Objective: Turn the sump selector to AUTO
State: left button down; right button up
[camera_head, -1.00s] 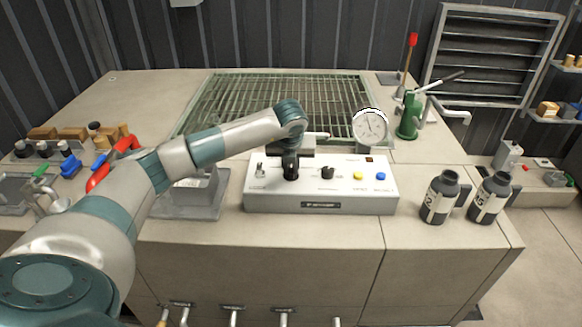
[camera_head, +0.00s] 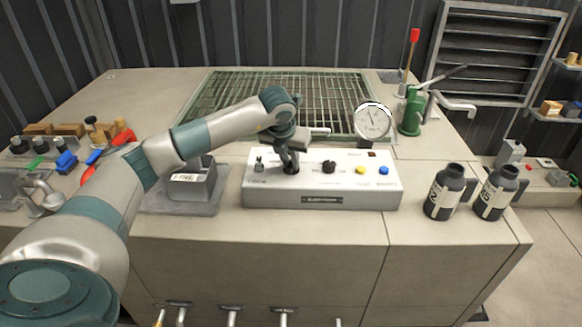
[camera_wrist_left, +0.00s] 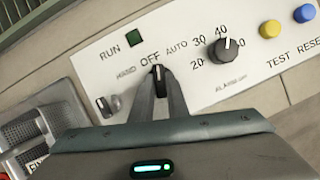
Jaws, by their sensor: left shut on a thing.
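The sump selector (camera_wrist_left: 158,76) is a black knob with a light pointer line on the white control panel (camera_head: 222,192); HAND, OFF and AUTO are printed around it. In the left wrist view its pointer stands near OFF, leaning a little toward the AUTO side. My left gripper (camera_wrist_left: 161,92) is shut on this knob, one finger on each side. In the head view the knob (camera_head: 291,168) is partly hidden under my left gripper (camera_head: 291,158). My right gripper is in neither view.
A toggle switch (camera_head: 259,164) stands left of the selector. A black numbered dial (camera_head: 329,167), a yellow button (camera_head: 360,170) and a blue button (camera_head: 384,171) lie right of it. A round gauge (camera_head: 372,121) stands behind. Two dark bottles (camera_head: 443,193) stand right of the panel.

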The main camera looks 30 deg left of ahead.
pick_arm(q)
jog(key=shift+a+f+m+b, duration=0.1)
jog(key=shift+f+m+b, duration=0.05)
jog(key=shift+m+b, duration=0.5)
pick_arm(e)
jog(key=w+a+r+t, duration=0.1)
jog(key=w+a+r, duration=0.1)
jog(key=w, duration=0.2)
pick_arm(q)
jog(key=m+h+b, duration=0.1)
jog(key=m+b, duration=0.1)
jog(key=m, duration=0.1)
jog(key=shift+a+h, duration=0.15)
jog(key=shift+h, duration=0.15)
jog(key=shift+m+h+b, duration=0.3)
jog(key=shift+m+b, duration=0.2)
jog(key=shift+m, duration=0.35)
jog(key=shift+r+m+h+b, duration=0.2)
jog(key=shift+m+h+b, duration=0.25)
jog(key=shift+m, duration=0.85)
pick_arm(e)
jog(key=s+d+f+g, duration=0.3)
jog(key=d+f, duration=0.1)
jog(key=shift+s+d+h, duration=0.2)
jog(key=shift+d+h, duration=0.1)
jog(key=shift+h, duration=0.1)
pick_arm(q)
jog(key=c, duration=1.7)
grip_release()
